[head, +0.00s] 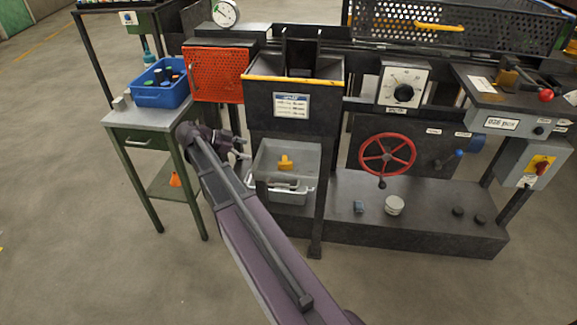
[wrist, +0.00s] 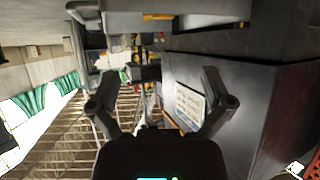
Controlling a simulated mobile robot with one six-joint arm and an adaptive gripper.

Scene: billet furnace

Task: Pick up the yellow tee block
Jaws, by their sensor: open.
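The yellow tee block (head: 286,162) lies in the grey bin (head: 262,163) below the dark hopper in the head view. My gripper (head: 243,151) is to the left of the bin, beside the small green side table, apart from the block. In the wrist view my gripper (wrist: 157,98) shows with its two fingers spread wide and nothing between them.
A dark hopper (head: 292,112) with a yellow edge hangs over the bin. A green side table (head: 150,118) with a blue crate (head: 160,95) stands at left. A red handwheel (head: 387,154) and a dark low platform (head: 420,215) are at right. The floor in front is clear.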

